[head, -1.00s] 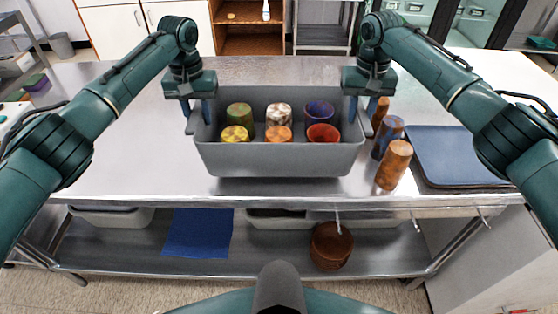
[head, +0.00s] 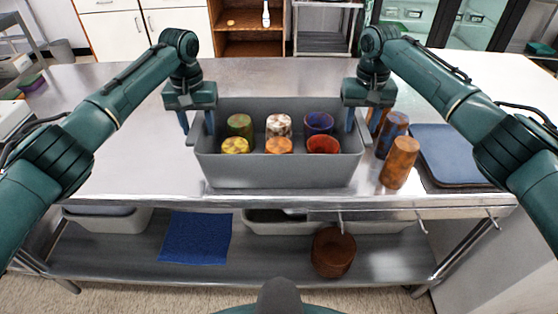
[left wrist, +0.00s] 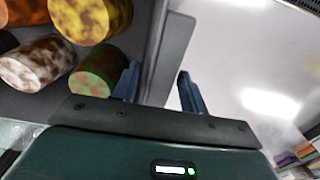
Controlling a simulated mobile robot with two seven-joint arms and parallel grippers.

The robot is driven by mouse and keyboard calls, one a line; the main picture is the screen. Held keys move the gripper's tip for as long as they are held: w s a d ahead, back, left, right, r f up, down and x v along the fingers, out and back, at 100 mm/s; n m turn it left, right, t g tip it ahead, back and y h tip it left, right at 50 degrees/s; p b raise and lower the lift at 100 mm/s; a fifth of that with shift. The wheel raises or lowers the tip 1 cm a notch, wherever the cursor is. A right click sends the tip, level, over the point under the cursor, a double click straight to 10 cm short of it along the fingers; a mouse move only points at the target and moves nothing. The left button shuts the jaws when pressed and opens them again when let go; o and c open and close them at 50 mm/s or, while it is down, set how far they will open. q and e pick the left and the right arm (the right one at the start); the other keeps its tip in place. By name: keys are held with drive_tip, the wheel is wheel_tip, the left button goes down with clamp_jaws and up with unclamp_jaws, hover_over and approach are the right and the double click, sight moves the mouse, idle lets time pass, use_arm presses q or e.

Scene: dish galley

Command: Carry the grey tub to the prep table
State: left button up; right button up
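The grey tub (head: 280,174) stands upright on the steel table (head: 130,165), close to its front edge. It holds several coloured cups in two rows, among them a yellow cup (head: 235,146) and a red cup (head: 323,145). My left gripper (head: 196,122) is at the tub's left end, open, with one finger inside and one outside the wall. In the left wrist view, the tub wall (left wrist: 158,45) passes between the parted fingers (left wrist: 160,88). My right gripper (head: 365,120) straddles the right end wall, its fingers apart; its outer finger is partly hidden.
Orange-brown cup (head: 399,163) and blue-brown cup (head: 391,134) stand just right of the tub. A dark blue tray (head: 460,155) lies beyond them. The table left of the tub is clear. A lower shelf holds a blue cloth (head: 196,237) and a brown stack (head: 333,252).

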use_arm(q)
drive_tip(key=shift+o, duration=0.6)
drive_tip(key=shift+d, duration=0.1)
use_arm(e)
drive_tip(key=shift+o, duration=0.7)
use_arm(q)
drive_tip(key=shift+r, duration=0.1)
use_arm(e)
drive_tip(key=shift+a+r, duration=0.1)
drive_tip(key=shift+r, duration=0.15)
use_arm(q)
wheel_tip(320, 180, up, 12)
use_arm(e)
wheel_tip(320, 180, up, 12)
drive_tip(key=shift+f, duration=0.2)
